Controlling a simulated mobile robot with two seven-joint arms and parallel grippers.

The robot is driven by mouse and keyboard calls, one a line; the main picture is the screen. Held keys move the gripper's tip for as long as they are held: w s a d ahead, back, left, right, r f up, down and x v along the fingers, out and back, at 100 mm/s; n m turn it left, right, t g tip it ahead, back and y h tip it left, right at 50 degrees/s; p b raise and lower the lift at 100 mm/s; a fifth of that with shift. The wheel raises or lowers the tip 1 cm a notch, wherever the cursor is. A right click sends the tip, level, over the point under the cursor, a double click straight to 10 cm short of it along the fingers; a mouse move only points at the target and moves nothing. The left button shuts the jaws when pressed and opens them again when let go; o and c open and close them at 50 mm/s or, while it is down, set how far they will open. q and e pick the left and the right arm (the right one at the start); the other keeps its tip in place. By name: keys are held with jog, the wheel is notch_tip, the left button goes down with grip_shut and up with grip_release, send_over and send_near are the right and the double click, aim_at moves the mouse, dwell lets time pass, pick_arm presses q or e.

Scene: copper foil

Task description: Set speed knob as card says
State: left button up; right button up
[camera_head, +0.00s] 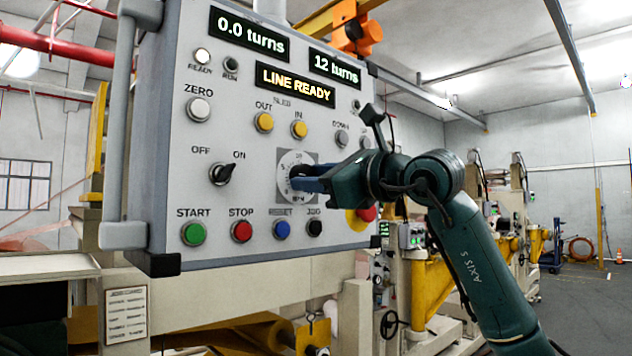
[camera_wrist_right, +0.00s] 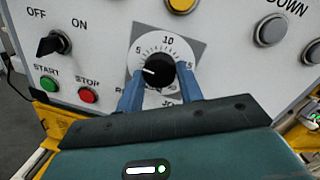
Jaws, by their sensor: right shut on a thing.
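The speed knob (camera_wrist_right: 159,71) is black and sits on a round white dial (camera_wrist_right: 140,54) with numbers including 5 and 10. In the right wrist view its white mark points left, below the 5. My right gripper (camera_wrist_right: 160,88) has its blue fingers on either side of the knob, shut on it. In the head view the right gripper (camera_head: 300,183) covers much of the dial (camera_head: 290,165). A white card (camera_head: 126,315) hangs at lower left under the panel; its lines are too small to read. My left gripper is not in view.
The grey control panel (camera_head: 180,150) carries displays reading 0.0 turns, 12 turns and LINE READY (camera_head: 295,84). The black OFF/ON switch (camera_head: 222,173), green START button (camera_head: 193,233), red STOP button (camera_head: 241,231) and blue button (camera_head: 282,229) sit near the dial.

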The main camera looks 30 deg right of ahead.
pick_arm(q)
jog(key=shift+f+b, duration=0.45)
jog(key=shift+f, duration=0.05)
pick_arm(e)
jog(key=shift+f+m, duration=0.15)
jog(key=shift+m, duration=1.55)
jog(key=shift+h, duration=0.3)
jog(key=o, duration=1)
pick_arm(q)
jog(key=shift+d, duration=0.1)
jog(key=b, duration=0.3)
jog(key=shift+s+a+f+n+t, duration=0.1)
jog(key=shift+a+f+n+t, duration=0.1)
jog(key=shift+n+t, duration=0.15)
pick_arm(e)
jog(key=v, duration=1.3)
jog(key=shift+f, duration=0.25)
